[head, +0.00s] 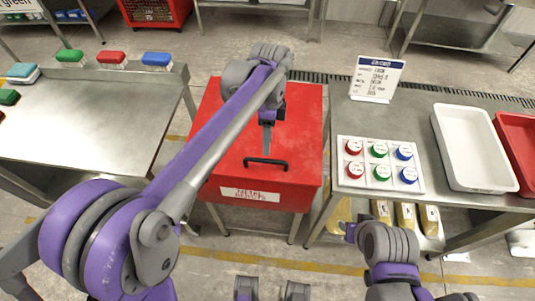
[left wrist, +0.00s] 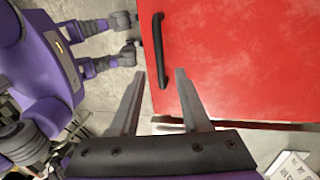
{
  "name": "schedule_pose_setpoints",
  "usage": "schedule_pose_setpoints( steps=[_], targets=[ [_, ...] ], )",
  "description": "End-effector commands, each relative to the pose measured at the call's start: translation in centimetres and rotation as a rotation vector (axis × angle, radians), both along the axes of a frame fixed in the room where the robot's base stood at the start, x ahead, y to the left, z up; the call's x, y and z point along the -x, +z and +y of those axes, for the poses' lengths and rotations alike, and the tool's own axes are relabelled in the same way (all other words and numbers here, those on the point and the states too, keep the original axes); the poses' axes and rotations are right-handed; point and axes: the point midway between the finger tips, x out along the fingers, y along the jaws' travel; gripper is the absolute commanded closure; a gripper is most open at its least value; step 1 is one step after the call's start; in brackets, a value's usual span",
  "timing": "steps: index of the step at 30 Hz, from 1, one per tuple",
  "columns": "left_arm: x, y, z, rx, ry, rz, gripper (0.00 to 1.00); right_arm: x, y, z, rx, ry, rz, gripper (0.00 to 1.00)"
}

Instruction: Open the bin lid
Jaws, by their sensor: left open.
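The red bin (head: 300,120) stands between the two tables, with its flat red lid down. A black bar handle (head: 265,162) is near the lid's front edge. My left gripper (head: 267,150) hangs over the lid just behind the handle, pointing down. In the left wrist view its two fingers (left wrist: 160,73) are spread apart and empty. There the handle (left wrist: 158,45) runs into the gap between the fingertips; I cannot tell how far above it they are. My right arm is at the lower right of the head view; its gripper's fingers cannot be made out.
A steel table (head: 85,120) with coloured blocks is on the left. The right table (head: 300,215) carries a board of round coloured pieces (head: 379,178), a sign card (head: 377,78), a white tray (head: 445,120) and a red tray (head: 512,130). A white label (head: 250,194) is on the bin's front.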

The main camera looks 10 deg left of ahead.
Motion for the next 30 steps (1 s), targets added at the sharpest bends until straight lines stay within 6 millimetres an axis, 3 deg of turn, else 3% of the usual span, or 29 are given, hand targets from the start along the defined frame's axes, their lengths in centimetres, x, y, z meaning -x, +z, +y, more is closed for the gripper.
schedule_pose_setpoints(
  steps=[3, 9, 21, 29, 30],
  targets=[
    [0.4, -2.3, 0.0, 0.000, 0.001, 0.000, 0.53, 0.1, -0.2, 0.0, 0.000, 0.000, 0.001, 0.56],
    [0.9, -4.8, 0.0, 0.000, 0.001, -0.001, 0.53, 0.1, -0.4, 0.0, 0.000, 0.000, 0.002, 0.56],
    [1.1, -5.5, 0.0, 0.000, 0.002, -0.001, 0.53, 0.1, -0.5, 0.0, 0.000, 0.000, 0.002, 0.56],
    [1.1, -5.4, 0.0, 0.000, 0.002, -0.001, 1.00, 0.1, -0.5, 0.0, 0.000, 0.000, 0.002, 0.56],
    [1.1, -5.4, 0.0, 0.000, 0.002, -0.001, 1.00, 0.1, -0.5, 0.0, 0.000, 0.000, 0.002, 0.56]
  ],
)
